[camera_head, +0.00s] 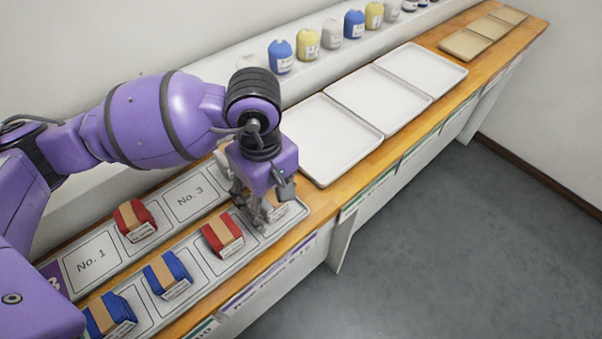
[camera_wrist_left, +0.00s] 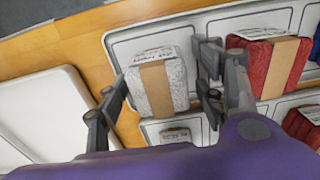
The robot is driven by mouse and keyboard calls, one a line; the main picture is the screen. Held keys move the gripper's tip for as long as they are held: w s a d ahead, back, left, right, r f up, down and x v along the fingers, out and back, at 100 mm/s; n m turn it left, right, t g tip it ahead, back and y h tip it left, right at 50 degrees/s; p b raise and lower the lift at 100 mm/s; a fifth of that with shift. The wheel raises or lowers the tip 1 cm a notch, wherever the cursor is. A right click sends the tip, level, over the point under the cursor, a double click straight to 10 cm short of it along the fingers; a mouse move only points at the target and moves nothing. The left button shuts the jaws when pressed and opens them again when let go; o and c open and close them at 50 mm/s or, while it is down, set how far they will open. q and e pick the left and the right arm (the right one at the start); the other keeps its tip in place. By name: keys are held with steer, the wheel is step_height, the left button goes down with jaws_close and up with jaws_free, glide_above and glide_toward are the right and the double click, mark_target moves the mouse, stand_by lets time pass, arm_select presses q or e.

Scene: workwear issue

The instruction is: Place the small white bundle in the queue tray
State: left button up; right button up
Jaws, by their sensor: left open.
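A white speckled bundle (camera_wrist_left: 158,85) with a brown band and a white label lies on the numbered slot board in the left wrist view. In the head view it is mostly hidden behind my left gripper (camera_head: 260,218), at the board's right end. My left gripper is open, low over the board, and its fingers (camera_wrist_left: 163,85) appear on either side of this bundle. White trays (camera_head: 325,172) stand on the counter to the right; I cannot tell which is the queue tray.
Red bundles (camera_head: 222,233) and blue bundles (camera_head: 168,274) occupy other slots of the board (camera_head: 92,262). Small tan trays (camera_head: 468,45) stand at the counter's far end. The white trays are empty.

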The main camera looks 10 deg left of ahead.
mark_target(269, 194)
arm_select(q)
step_height(269, 194, up, 11)
steer(key=shift+w, duration=0.1)
steer(key=shift+r, duration=0.4)
